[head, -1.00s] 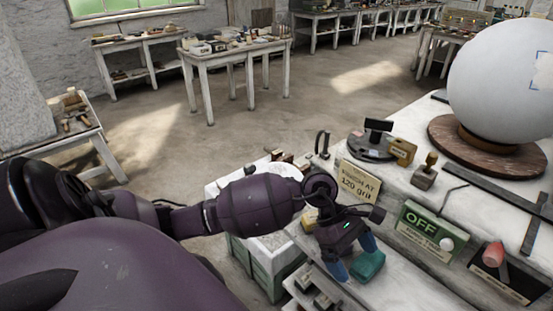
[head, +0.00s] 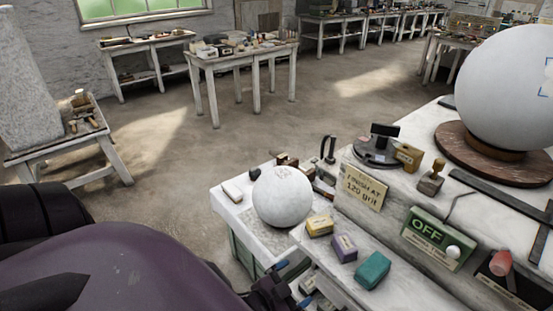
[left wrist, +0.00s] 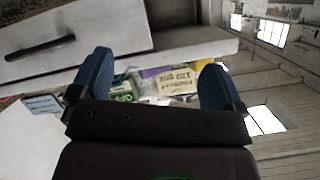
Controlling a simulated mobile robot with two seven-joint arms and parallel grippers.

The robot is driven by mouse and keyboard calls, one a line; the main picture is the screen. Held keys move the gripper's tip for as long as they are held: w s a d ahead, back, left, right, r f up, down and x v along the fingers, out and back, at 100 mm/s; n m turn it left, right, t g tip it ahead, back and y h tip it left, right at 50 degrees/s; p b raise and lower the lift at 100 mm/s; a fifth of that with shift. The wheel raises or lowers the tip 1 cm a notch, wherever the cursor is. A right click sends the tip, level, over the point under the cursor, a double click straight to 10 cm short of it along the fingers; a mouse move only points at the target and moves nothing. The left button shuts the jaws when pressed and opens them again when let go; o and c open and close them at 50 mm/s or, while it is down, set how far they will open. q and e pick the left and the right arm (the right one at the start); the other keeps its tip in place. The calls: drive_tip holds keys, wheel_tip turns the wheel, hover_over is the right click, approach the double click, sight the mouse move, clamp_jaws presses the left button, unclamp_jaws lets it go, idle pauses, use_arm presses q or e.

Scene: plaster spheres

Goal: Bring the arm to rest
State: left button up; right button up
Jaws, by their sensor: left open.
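My left gripper (head: 292,285) is low in the head view, partly cut off by the bottom edge, beside the bench front. In the left wrist view its two blue fingers (left wrist: 155,82) stand wide apart with nothing between them. A teal block (head: 373,270), a purple block (head: 343,247) and a yellow block (head: 319,224) lie in a row on the bench's lower ledge, apart from the gripper. My right gripper is not in view.
A white sphere (head: 282,197) sits on the low bench at left. A large sphere (head: 507,85) stands on a round wooden base (head: 465,155). A "120 grit" sign (head: 362,186) and a green OFF panel (head: 436,238) front the bench. Open floor (head: 190,160) lies behind.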

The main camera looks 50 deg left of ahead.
use_arm(q)
drive_tip(key=s+f+n+g, duration=0.2)
drive_tip(key=s+f+n, duration=0.2)
drive_tip(key=shift+s+a+f+g, duration=0.2)
drive_tip(key=shift+s+a+g, duration=0.1)
drive_tip(key=shift+s, duration=0.05)
drive_tip(key=shift+f, duration=0.1)
drive_tip(key=shift+w+f+b, duration=0.15)
drive_tip(key=shift+b, duration=0.35)
